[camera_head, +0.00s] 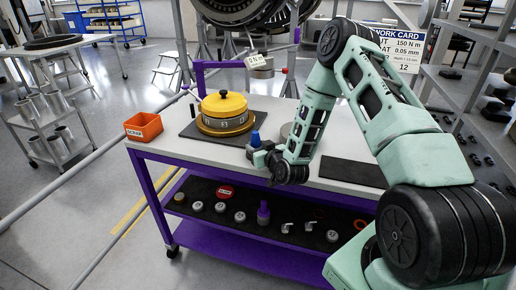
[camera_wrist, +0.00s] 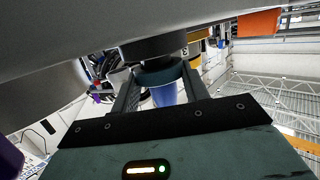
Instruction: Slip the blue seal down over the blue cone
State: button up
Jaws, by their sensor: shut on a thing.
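The blue cone (camera_head: 256,138) points up from the front of the workbench, right of the yellow-capped housing; in the wrist view the cone (camera_wrist: 168,94) shows between my fingers. My gripper (camera_head: 261,157) is level with the cone's lower part. In the wrist view, where the bench is at the top, my gripper (camera_wrist: 160,82) is shut on the dark blue seal (camera_wrist: 160,73). The seal appears to be around the cone, at its wide end near a dark round base (camera_wrist: 152,47). I cannot tell whether seal and base touch.
The yellow-capped housing (camera_head: 224,112) stands on a dark mat close left of my gripper. An orange bin (camera_head: 144,127) is at the bench's left corner. A dark mat (camera_head: 352,172) lies bare to the right. Several small parts lie on the lower shelf (camera_head: 245,215).

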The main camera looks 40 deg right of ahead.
jog(key=shift+f+b, duration=0.6)
dwell(1.0)
jog(key=o, duration=1)
jog(key=shift+o, duration=0.2)
jog(key=p+v, duration=0.5)
jog(key=v, duration=1.2)
jog(key=shift+s, duration=0.25)
